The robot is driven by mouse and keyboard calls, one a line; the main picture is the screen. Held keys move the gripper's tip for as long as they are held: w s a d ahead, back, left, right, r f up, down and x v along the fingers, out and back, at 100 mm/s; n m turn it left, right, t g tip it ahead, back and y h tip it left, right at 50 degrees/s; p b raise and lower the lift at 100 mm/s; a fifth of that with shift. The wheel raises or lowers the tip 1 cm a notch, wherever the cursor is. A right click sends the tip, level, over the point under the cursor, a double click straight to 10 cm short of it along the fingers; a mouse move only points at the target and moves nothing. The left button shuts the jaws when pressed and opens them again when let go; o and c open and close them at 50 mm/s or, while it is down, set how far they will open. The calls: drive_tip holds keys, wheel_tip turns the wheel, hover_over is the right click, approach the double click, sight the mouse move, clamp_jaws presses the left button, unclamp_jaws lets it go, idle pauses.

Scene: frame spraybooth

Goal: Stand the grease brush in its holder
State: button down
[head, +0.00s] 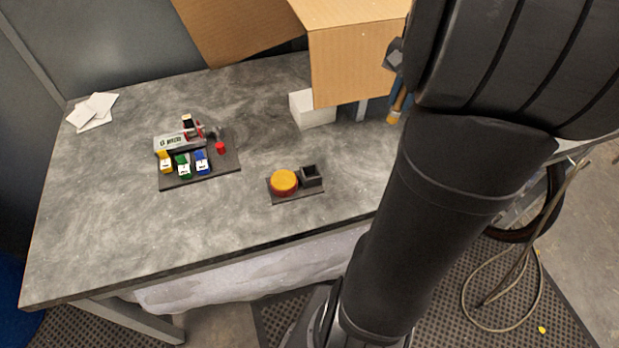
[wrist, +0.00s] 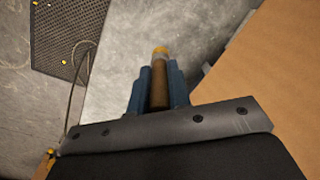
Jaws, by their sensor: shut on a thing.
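My gripper (head: 397,88) is at the right of the head view, partly hidden by my arm, above the table's right side. Its blue fingers, seen in the wrist view (wrist: 159,88), are shut on the grease brush (wrist: 159,90), which shows a brown shaft with a yellowish end. In the head view the brush (head: 397,106) is a small brown and orange piece below the fingers. The holder (head: 312,176) is a dark, square, open-topped cup beside a round orange-yellow tin (head: 284,181) on a dark plate (head: 299,197). My gripper is right of and apart from the holder.
A cardboard box (head: 352,62) hangs over the back of the table near my gripper, with a white box (head: 312,109) below it. A dark board (head: 228,170) with coloured pieces and a labelled device stands left. White papers (head: 92,112) lie far left. The grey table (head: 110,220) is clear at front left.

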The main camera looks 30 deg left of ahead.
drive_tip(key=s+a+f+h, duration=0.1)
drive_tip(key=s+f, duration=0.1)
drive_tip(key=s, duration=0.4)
drive_tip(key=s+a+f, duration=0.2)
drive_tip(key=s, duration=0.4)
drive_tip(key=shift+t, duration=0.3)
drive_tip(key=shift+s+a+f, duration=0.2)
drive_tip(key=shift+a+f, duration=1.6)
drive_tip(key=shift+a, duration=0.05)
drive_tip(key=shift+s+a+f, duration=0.2)
drive_tip(key=shift+a+f, duration=1.6)
drive_tip(key=shift+a, duration=0.05)
drive_tip(key=shift+s+a+f, duration=0.2)
drive_tip(key=shift+a+f, duration=1.6)
drive_tip(key=shift+a, duration=0.05)
drive_tip(key=shift+f, duration=0.15)
drive_tip(key=c, duration=1.3)
unclamp_jaws()
drive_tip(key=shift+c, duration=0.2)
wheel_tip(320, 180, up, 12)
drive_tip(key=shift+r, duration=0.2)
